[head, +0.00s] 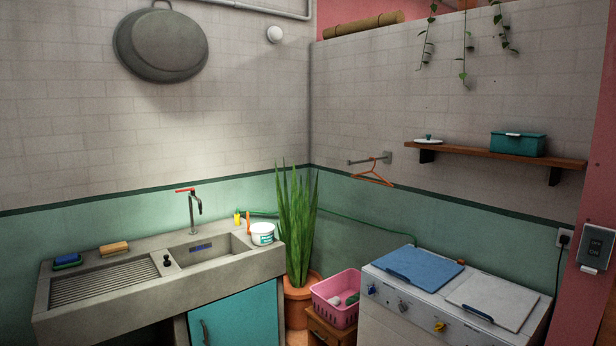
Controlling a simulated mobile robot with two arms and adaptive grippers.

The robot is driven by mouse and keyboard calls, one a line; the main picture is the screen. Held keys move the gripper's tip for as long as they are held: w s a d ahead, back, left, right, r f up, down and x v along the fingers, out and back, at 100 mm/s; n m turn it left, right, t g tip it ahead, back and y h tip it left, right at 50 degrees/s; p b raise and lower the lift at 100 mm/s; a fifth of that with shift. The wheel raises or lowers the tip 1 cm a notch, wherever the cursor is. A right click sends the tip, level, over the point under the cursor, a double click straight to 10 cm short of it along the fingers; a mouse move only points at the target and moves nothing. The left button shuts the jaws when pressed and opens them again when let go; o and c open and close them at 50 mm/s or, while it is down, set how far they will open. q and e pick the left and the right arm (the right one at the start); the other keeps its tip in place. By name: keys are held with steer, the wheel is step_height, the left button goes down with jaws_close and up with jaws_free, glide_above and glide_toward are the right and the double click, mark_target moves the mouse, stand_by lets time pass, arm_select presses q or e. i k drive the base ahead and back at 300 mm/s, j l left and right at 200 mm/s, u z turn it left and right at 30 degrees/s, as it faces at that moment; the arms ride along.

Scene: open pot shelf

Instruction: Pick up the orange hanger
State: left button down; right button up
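The orange hanger (372,177) hangs by its hook from a short metal wall rail (366,161) on the right-hand wall, near the room corner. Its triangular lower part hangs free below the rail, above the washing machine's level and right of the tall plant. Neither of my grippers shows in the head view, so their state and place are hidden.
A washing machine (455,306) stands below at right. A potted plant (297,230) and a pink basket (338,299) stand left of it. A concrete sink (160,285) fills the left. A wooden shelf (470,153) holds a teal box (518,144) right of the hanger.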

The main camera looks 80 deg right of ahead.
mark_target(353, 176)
steer(key=z, duration=3.1)
steer(key=i+j, duration=0.15)
steer(key=i, duration=0.95)
